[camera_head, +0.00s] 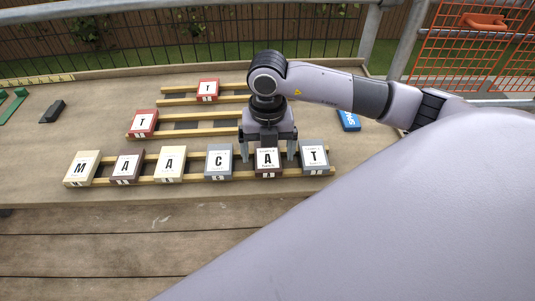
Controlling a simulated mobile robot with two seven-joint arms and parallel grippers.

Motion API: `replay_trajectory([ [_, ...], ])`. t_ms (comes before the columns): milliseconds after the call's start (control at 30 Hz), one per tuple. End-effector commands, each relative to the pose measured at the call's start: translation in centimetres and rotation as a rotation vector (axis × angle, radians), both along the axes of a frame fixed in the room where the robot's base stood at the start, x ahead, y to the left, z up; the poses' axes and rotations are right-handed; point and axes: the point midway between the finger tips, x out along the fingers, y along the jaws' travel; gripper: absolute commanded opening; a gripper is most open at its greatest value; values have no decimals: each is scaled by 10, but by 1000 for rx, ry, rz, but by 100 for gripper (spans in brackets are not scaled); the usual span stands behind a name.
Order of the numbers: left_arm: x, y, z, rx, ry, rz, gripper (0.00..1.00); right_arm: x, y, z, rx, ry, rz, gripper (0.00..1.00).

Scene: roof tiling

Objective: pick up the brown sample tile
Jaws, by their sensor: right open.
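One brown tile (125,180) is second from the left. The other brown tile (268,174) is second from the right, beneath my right gripper (267,154). That gripper points down, open, with one finger on each side of this tile. I cannot tell whether the fingers touch it. Which brown tile is the sample is not clear from the view. My left gripper is not in view.
The front row also holds a cream M tile (82,168), a cream A tile (170,164), a grey C tile (218,162) and a grey T tile (314,158) on wooden battens. Red tiles (142,124) lie behind.

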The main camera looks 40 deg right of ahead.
Motion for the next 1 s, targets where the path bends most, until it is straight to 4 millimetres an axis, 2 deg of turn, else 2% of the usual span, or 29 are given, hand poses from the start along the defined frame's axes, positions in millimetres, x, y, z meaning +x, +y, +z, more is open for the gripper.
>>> replay_trajectory([
  [267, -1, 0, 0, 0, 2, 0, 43, 0, 0, -4, 1, -1, 1, 92],
  [300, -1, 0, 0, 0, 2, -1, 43, 0, 0, -4, 1, -1, 1, 78],
  [467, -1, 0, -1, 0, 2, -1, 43, 0, 1, -3, 2, -1, 1, 26],
  [800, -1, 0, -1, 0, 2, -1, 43, 1, 1, 0, 2, -2, 1, 25],
  [1000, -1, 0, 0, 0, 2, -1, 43, 1, 1, 18, 3, -5, 0, 25],
])
